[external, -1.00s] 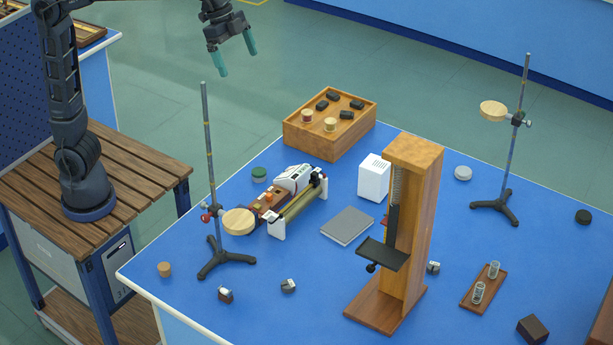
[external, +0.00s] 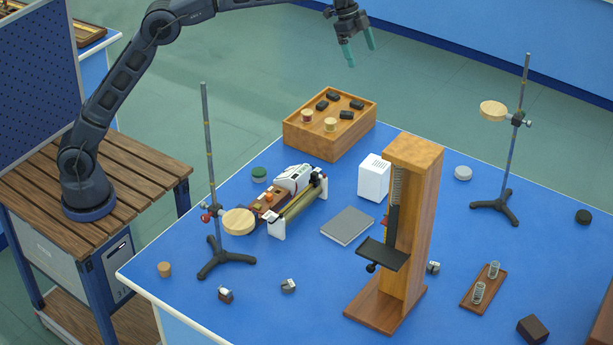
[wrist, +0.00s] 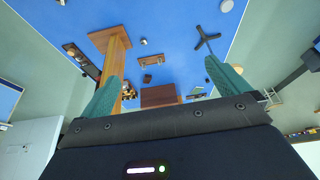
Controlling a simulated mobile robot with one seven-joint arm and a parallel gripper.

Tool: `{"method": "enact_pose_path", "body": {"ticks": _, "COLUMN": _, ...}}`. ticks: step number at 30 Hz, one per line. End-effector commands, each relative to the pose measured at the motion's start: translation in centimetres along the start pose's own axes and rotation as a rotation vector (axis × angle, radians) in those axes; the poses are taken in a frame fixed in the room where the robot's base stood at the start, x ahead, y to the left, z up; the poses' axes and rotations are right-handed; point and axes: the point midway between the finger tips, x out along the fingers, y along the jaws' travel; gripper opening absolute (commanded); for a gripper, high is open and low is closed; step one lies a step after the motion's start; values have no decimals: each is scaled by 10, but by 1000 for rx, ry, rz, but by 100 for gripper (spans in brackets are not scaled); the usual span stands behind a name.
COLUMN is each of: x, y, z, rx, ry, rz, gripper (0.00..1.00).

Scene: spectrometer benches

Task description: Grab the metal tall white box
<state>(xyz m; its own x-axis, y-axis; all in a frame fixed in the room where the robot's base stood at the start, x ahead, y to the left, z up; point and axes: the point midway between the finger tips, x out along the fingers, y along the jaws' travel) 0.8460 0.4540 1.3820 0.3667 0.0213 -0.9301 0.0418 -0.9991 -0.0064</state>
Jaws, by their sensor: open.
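The tall white box (external: 373,178) stands upright on the blue bench, just left of the tall wooden stand and behind the grey flat slab. The wooden stand hides part of its right side. My gripper (external: 361,58) is open and empty, high in the air behind the wooden tray and well above the box. In the wrist view my gripper (wrist: 162,85) shows two green fingers spread apart with nothing between them. I cannot make out the white box in the wrist view.
The tall wooden stand (external: 415,225) is close to the box's right. A grey slab (external: 348,226), a roller device (external: 298,205) and a wooden tray (external: 298,134) of small parts lie to its left. Metal stands rise at left (external: 208,150) and right (external: 511,155).

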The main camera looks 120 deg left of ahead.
Motion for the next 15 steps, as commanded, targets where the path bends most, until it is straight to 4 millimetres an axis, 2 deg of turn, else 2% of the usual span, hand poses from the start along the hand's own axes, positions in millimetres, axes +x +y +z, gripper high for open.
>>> {"method": "enact_pose_path", "body": {"ticks": 1, "x": 6, "y": -13, "z": 1, "rx": -3, "ry": 2, "rz": 0, "gripper": 100}}
{"method": "enact_pose_path", "body": {"ticks": 6, "x": 21, "y": -46, "z": 6, "rx": -7, "ry": 7, "rz": 1, "gripper": 100}}
{"method": "enact_pose_path", "body": {"ticks": 15, "x": 38, "y": -82, "z": 14, "rx": -11, "ry": 14, "rz": 2, "gripper": 100}}
